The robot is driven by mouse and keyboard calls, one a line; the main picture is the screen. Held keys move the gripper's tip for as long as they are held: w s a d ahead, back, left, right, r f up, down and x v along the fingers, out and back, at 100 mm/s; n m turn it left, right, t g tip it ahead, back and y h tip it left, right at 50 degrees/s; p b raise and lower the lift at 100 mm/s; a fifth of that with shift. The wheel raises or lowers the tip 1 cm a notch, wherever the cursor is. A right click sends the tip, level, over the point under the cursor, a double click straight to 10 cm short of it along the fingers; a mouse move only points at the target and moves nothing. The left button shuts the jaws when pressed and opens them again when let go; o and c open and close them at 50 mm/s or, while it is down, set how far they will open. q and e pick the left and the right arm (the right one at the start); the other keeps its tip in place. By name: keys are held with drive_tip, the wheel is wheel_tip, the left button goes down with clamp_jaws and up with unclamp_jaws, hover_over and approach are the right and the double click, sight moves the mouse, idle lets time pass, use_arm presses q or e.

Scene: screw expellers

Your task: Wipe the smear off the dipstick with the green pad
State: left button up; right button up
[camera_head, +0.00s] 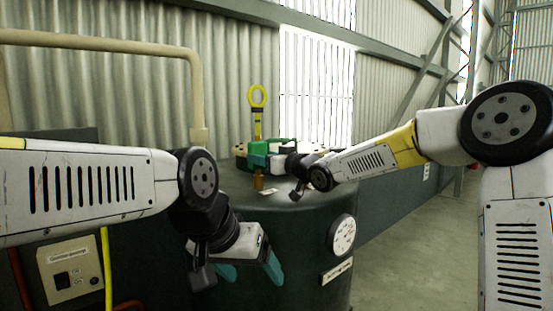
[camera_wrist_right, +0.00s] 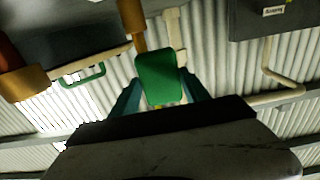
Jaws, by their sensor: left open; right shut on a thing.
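The dipstick (camera_head: 258,98) stands upright, with a yellow ring handle on top and a yellow stem with dark bands below. The lower stem is hidden behind my right gripper. My right gripper (camera_head: 262,150) is shut on the green pad (camera_wrist_right: 158,76), which shows between its teal fingers in the right wrist view. In the head view the gripper overlaps the stem; I cannot tell whether the pad touches it. No smear can be made out. My left gripper (camera_head: 248,271) is open and empty, low in front of the tank.
A dark green tank (camera_head: 295,230) carries a round gauge (camera_head: 342,234) on its side. A brass-coloured tube (camera_head: 259,183) stands on its top below the right gripper. A control box (camera_head: 70,270) is at lower left. Floor at the right is clear.

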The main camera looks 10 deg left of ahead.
drive_tip(key=w+d, duration=0.2)
drive_tip(key=w, duration=0.1)
drive_tip(key=shift+d, duration=0.25)
drive_tip(key=shift+a, duration=0.1)
drive_tip(key=shift+s+a+r, duration=0.1)
drive_tip(key=shift+s+a, duration=1.35)
drive_tip(key=shift+s, duration=0.2)
drive_tip(key=shift+w+v, duration=0.2)
drive_tip(key=shift+v, duration=2.75)
drive_tip(key=shift+d, duration=0.2)
